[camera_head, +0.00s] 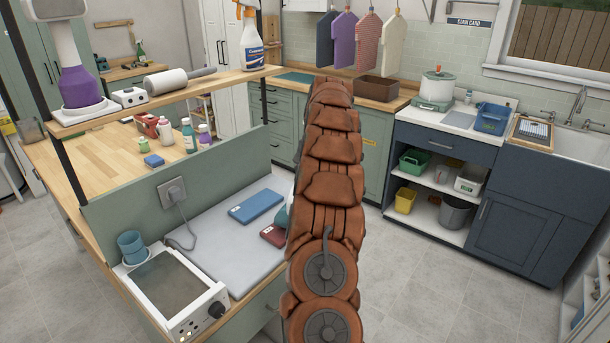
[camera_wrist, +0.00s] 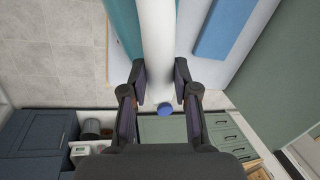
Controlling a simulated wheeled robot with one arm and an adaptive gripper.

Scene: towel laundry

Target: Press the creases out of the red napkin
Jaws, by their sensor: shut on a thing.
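The folded red napkin (camera_head: 273,235) lies on the grey pressing pad (camera_head: 205,250), its right part hidden by my arm in the head view. A white and teal object that looks like an iron (camera_head: 283,217) shows at the left edge of my arm, next to the napkin; most of it is hidden. In the wrist view my gripper (camera_wrist: 160,68) is shut on its white handle (camera_wrist: 158,35), with a teal part beside it and a blue knob (camera_wrist: 165,109) at the near end. The napkin cannot be made out in the wrist view, and I cannot tell whether the iron touches it.
A white heating appliance (camera_head: 178,295) and a blue cup (camera_head: 132,247) stand at the left. A green panel (camera_head: 180,195) with a plugged cord and a shelf (camera_head: 175,88) rise behind. Open floor lies right.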

